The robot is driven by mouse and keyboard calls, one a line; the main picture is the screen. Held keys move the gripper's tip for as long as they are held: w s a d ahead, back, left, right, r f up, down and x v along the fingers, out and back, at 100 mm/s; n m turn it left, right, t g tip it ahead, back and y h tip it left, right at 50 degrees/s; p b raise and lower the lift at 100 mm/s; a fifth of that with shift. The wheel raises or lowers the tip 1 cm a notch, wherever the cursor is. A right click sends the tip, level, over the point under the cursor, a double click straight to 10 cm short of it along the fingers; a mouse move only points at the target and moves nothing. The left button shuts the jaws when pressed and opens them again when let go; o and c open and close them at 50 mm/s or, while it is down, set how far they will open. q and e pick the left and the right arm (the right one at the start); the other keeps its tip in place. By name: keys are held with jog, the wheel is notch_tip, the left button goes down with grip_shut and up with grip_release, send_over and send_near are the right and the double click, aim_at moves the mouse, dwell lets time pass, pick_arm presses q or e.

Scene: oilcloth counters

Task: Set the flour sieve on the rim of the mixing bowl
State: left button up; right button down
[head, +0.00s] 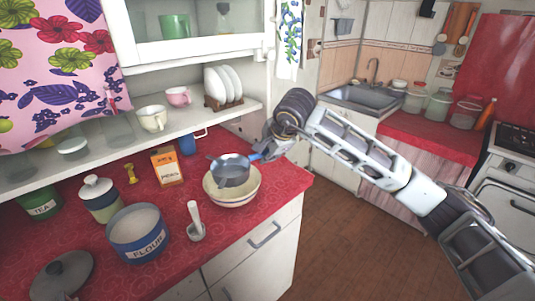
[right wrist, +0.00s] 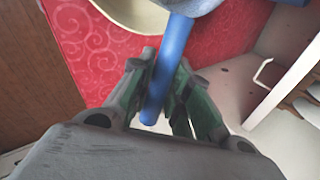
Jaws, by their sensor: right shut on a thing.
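The flour sieve (head: 231,172) is a grey-blue round pan shape with a blue handle. My right gripper (head: 264,152) is shut on the blue handle, which also shows between the fingers in the right wrist view (right wrist: 168,75). The cream mixing bowl (head: 233,201) with banded sides stands on the red counter. The sieve is over the bowl's opening and hides part of its far rim. I cannot tell whether it touches the rim. A piece of the bowl shows at the top of the right wrist view (right wrist: 130,14). My left gripper is not in view.
A shelf (head: 196,120) with cups and a plate rack is above.

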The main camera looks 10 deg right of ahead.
jog(key=shift+f+b, duration=0.6)
jog(key=shift+f, duration=0.05)
jog(key=shift+f+b, duration=0.45)
jog(key=shift+f, duration=0.2)
jog(key=shift+f+b, duration=0.65)
jog(key=shift+b, duration=0.1)
jog(key=c, duration=1.3)
grip_release()
jog(key=shift+o, duration=0.2)
